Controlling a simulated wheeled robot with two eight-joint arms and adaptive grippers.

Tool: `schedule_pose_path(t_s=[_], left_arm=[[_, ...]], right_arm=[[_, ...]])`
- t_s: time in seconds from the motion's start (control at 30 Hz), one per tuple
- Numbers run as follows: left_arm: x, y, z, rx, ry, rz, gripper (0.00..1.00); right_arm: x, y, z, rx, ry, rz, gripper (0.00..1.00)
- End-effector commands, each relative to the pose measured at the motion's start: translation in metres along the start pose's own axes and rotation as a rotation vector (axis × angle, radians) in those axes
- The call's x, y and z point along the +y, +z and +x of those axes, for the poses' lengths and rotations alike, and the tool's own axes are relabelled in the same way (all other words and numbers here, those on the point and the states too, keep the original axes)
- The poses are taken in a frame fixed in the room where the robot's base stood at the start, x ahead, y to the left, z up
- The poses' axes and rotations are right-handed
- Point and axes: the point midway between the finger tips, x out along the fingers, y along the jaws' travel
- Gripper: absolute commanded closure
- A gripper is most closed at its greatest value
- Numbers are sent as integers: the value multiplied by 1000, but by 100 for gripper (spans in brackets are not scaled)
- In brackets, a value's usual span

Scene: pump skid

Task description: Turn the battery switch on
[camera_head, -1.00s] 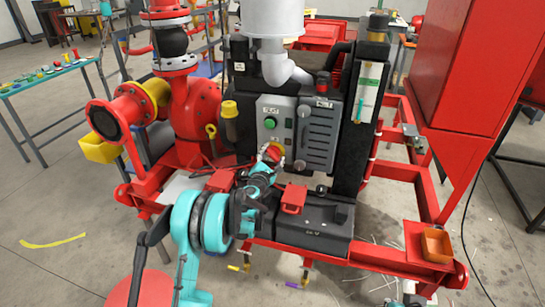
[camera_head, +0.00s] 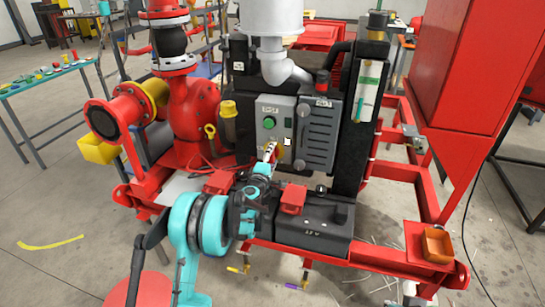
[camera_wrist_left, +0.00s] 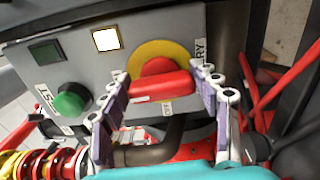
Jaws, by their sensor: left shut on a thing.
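The battery switch is a red bar handle (camera_wrist_left: 162,86) on a round yellow plate (camera_wrist_left: 148,54), set low on a grey control panel (camera_head: 265,109). In the left wrist view the bar lies nearly level, with a small label below it. My left gripper (camera_wrist_left: 165,88) has one finger at each end of the bar and is shut on it. In the head view my left gripper (camera_head: 268,154) reaches up to the panel's lower part and hides most of the switch. A white square lamp (camera_wrist_left: 106,39) on the panel is lit. My right gripper is not in view.
A green button (camera_wrist_left: 69,104) and a dark green square (camera_wrist_left: 45,53) are left of the switch. A red pipe body (camera_head: 193,115) stands left, and an orange bin (camera_head: 437,245) sits right.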

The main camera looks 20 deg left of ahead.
Motion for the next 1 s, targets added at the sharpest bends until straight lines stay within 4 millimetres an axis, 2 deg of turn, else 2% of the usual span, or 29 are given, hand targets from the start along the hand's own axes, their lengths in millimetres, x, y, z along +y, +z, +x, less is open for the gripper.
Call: schedule_pose_path(t_s=[0.67,0.7,0.77,0.8,1.0], left_arm=[[-1,1,0,-2,0,68,67],[-1,1,0,-2,0,68,36],[-1,1,0,-2,0,67,20],[-1,1,0,-1,0,67,17],[0,0,0,-1,0,66,17]], right_arm=[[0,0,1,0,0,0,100],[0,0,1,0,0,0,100],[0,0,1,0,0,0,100],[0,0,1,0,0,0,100],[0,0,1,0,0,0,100]])
